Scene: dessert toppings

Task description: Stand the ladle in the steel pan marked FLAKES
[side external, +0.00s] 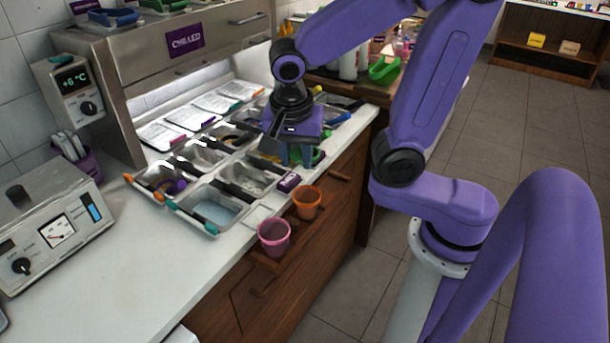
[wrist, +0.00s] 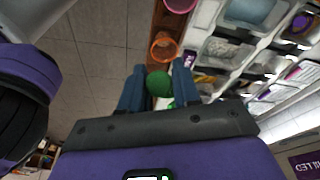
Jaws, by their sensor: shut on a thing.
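My gripper (side external: 296,157) is over the right end of the pan rows, fingers pointing down. In the wrist view its two blue fingers (wrist: 160,72) are closed on a rounded green thing, which looks like part of the ladle (wrist: 158,84). The rest of the ladle is hidden by the fingers and gripper body. Several steel pans stand in rows on the counter to the left of my gripper. One near pan (side external: 207,228) has pale blue contents; the pan beside it (side external: 232,190) holds pale bits. A purple tag (side external: 289,182) is at the front; I cannot read FLAKES on any pan.
A pink cup (side external: 274,238) and an orange cup (side external: 307,203) sit at the counter's front edge. Dark bars run between the pans, and other utensils lie in some. A steel chilled cabinet (side external: 200,68) stands behind. The counter (side external: 100,265) at front left is clear.

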